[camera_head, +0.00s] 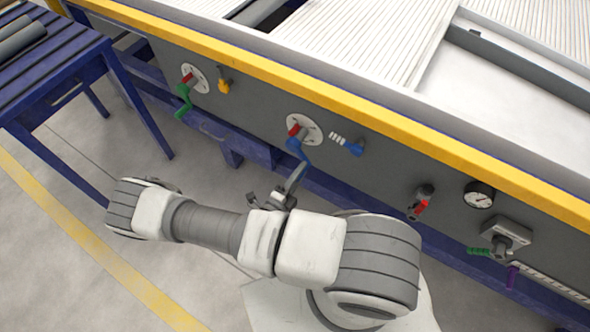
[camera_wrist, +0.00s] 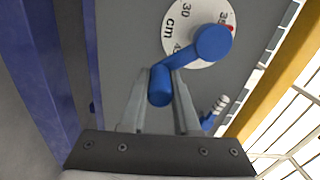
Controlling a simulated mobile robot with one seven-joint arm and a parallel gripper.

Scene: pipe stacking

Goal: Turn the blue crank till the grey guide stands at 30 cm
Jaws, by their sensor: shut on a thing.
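The blue crank (camera_head: 299,150) sits on the grey front panel of the machine, over a white round dial (camera_head: 313,130). In the wrist view the crank (camera_wrist: 212,43) covers the middle of the dial (camera_wrist: 177,22), which reads "cm" with 30 and 35 visible. A small red mark (camera_wrist: 232,28) shows at the dial's edge beside the 35. My gripper (camera_head: 293,183) is shut on the crank's handle (camera_wrist: 160,87), with one finger on each side of it. I cannot tell for sure which part on the machine top is the grey guide.
A green crank (camera_head: 183,98) and a yellow lever (camera_head: 225,86) are further left. A blue lever with a striped shaft (camera_head: 346,144) is close right of the dial. Further right are a red-handled valve (camera_head: 418,207) and a gauge (camera_head: 479,194). A yellow edge (camera_head: 400,122) runs above.

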